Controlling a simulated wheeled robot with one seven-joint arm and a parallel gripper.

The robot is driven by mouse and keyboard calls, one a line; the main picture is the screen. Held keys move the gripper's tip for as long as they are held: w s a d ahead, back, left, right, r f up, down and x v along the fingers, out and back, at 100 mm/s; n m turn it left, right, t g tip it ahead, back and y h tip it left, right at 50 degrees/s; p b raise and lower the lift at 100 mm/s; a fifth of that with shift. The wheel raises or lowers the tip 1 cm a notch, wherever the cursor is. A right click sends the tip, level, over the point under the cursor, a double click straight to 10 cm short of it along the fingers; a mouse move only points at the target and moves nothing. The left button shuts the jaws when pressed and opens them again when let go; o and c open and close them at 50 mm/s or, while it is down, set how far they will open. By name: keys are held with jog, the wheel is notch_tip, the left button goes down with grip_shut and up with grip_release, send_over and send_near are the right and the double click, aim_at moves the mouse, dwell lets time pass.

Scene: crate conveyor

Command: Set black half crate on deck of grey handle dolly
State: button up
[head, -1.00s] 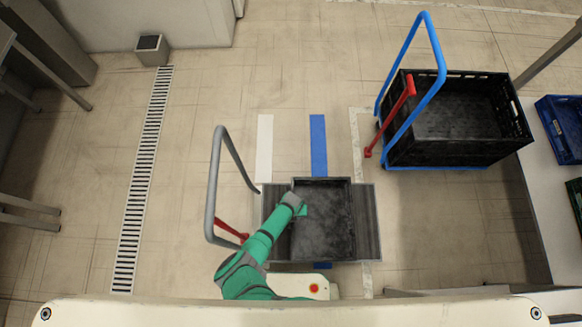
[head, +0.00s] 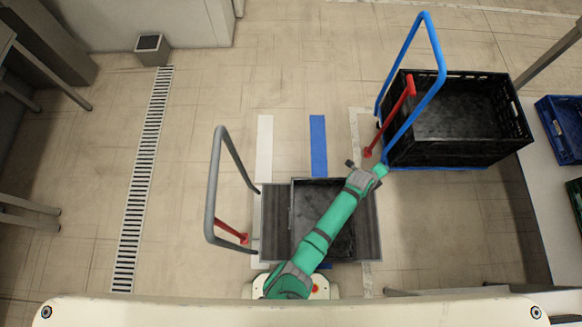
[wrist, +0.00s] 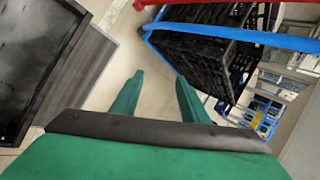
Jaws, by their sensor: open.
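The black half crate (head: 312,207) rests on the deck (head: 274,222) of the grey handle dolly, with bare deck showing on its left and right. The dolly's grey handle (head: 215,185) stands at the left. My arm crosses above the crate and hides part of its right side. My gripper (head: 380,171) is beyond the crate's upper right corner, between the two dollies. In the wrist view my gripper (wrist: 157,84) is open, with nothing between its fingers. The crate (wrist: 30,45) and deck edge (wrist: 88,65) show at the left there, apart from the fingers.
A blue handle dolly (head: 440,62) carries a taller black crate (head: 440,150) at the upper right, close to my gripper. A red lever (head: 390,125) stands beside its handle.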

jog(key=w+d+r+n+t+h, duration=0.1)
jog(key=d+r+n+t, duration=0.1)
jog(key=d+r+n, duration=0.45)
jog(key=w+d+r+n+t+h, duration=0.1)
jog(key=d+r+t+h, duration=0.15)
jog(key=r, duration=0.65)
notch_tip(320, 180, up, 8)
jog(key=s+a+n+t+y, duration=0.1)
jog(key=s+n+t+y, duration=0.15)
jog(key=n, duration=0.45)
jog(key=s+a+n+t+y, duration=0.1)
jog(key=s+a+n+y, duration=0.1)
jog(key=s+a+n, duration=0.5)
jog(key=s+a+r+n+t+y, duration=0.15)
jog(key=s+a, duration=0.35)
jog(key=a, duration=0.6)
jog(key=s+a+n+y, duration=0.3)
jog(key=s+a+n, duration=0.25)
jog(key=a, duration=0.35)
jog(key=s+a+r, duration=0.4)
jog(key=s+a, duration=0.1)
jog(key=a, duration=0.3)
jog(key=s+a+r+y, duration=0.1)
jog(key=s+a+r, duration=0.3)
jog(key=a, duration=0.4)
jog(key=shift+s+a+r+n+t, duration=0.35)
jog(key=shift+s+r+t, duration=0.1)
jog(key=shift+r, duration=0.15)
jog(key=shift+d, duration=0.15)
jog(key=shift+c, duration=1.2)
